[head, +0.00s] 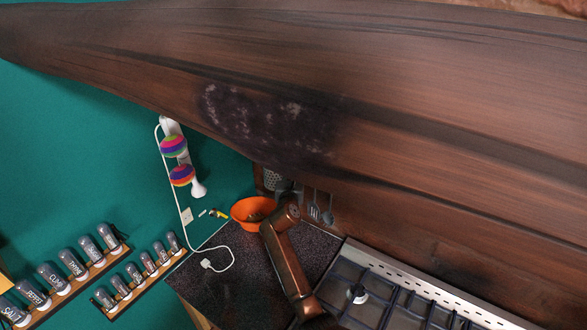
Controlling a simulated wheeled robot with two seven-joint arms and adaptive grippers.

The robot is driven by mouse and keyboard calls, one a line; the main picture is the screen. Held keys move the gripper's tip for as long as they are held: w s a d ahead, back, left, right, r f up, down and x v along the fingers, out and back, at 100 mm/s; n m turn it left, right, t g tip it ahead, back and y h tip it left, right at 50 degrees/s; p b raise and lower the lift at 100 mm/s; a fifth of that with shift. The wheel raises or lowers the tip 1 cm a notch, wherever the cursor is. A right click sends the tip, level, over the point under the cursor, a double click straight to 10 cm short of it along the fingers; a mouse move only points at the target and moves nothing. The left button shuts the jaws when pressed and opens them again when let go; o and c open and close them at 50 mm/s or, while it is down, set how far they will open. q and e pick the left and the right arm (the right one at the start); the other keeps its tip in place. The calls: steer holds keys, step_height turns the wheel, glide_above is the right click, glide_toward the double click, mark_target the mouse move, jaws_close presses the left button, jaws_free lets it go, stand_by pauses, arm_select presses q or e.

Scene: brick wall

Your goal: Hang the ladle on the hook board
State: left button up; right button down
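Several metal kitchen utensils hang against the brown back wall near the picture's centre. Among them are a perforated one (272,180), a slotted one (314,211) and another flat-headed one (328,216). I cannot make out the hook board itself, and I cannot tell a ladle among these small, partly hidden shapes. Neither of my grippers is in the head view.
A large dark wooden surface (420,100) fills the upper part. Below are an orange bowl (247,208), a brown, jointed-looking object (289,268), a dark counter (215,275) and a gas stove (370,290). Labelled jars (72,262) stand on shelves at lower left.

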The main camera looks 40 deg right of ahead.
steer(key=shift+p, duration=0.45)
stand_by(0.4)
steer(key=shift+w+d+p, duration=0.25)
steer(key=shift+d+p, duration=0.05)
steer(key=shift+d, duration=0.5)
steer(key=shift+w+d+p, duration=0.2)
steer(key=shift+d+p, duration=0.05)
steer(key=shift+d, duration=0.55)
stand_by(0.7)
steer(key=shift+f+b, duration=0.35)
steer(key=shift+f, duration=0.35)
stand_by(1.0)
stand_by(0.3)
